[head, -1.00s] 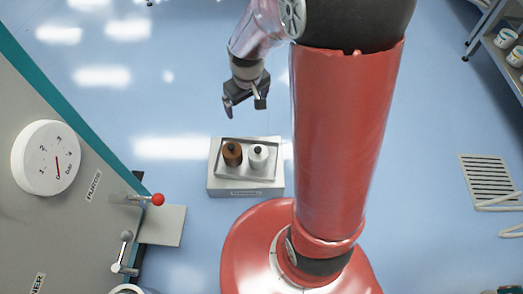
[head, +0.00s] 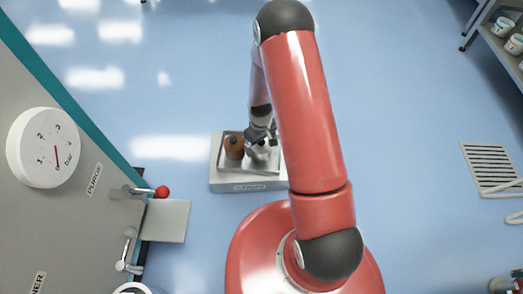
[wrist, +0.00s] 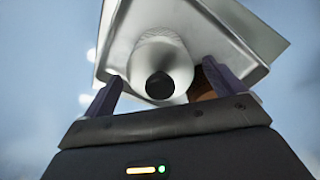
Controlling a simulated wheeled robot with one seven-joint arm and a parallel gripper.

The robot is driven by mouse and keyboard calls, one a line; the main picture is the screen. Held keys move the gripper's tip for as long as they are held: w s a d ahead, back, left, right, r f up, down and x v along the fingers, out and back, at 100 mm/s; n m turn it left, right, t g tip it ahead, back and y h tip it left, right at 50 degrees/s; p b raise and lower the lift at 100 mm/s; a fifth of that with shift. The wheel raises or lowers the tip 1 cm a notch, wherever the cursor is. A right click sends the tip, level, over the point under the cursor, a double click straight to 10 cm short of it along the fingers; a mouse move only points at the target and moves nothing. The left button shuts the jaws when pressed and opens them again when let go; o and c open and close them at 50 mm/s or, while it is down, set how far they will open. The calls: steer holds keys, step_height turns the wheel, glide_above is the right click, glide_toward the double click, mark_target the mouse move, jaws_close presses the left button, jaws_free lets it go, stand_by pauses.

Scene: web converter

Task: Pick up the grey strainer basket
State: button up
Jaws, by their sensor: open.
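The grey strainer basket (wrist: 158,52) is a pale cylinder with a dark knob on its end, seen between my open fingers in the wrist view. My gripper (head: 262,134) is over the right side of the tray (head: 222,167) in the head view and hides most of the basket there. In the wrist view one finger of my gripper (wrist: 163,88) is on each side of the basket, with a gap visible on the left. I cannot tell whether either finger touches it.
A brown basket (head: 234,147) with a dark knob stands in the same tray, just left of my gripper. The grey machine panel (head: 55,215) with a gauge (head: 43,148) and a red-knobbed lever (head: 162,192) is at left. The floor beyond the tray is clear.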

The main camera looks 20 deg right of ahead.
mark_target(261, 148)
steer(key=shift+f, duration=1.6)
steer(key=shift+c, duration=0.3)
steer(key=c, duration=1.1)
steer(key=shift+o, duration=0.2)
steer(key=shift+r, duration=0.15)
step_height(261, 148, up, 23)
steer(key=s+m+p, duration=0.1)
steer(key=m+p, duration=0.4)
steer(key=p, duration=0.2)
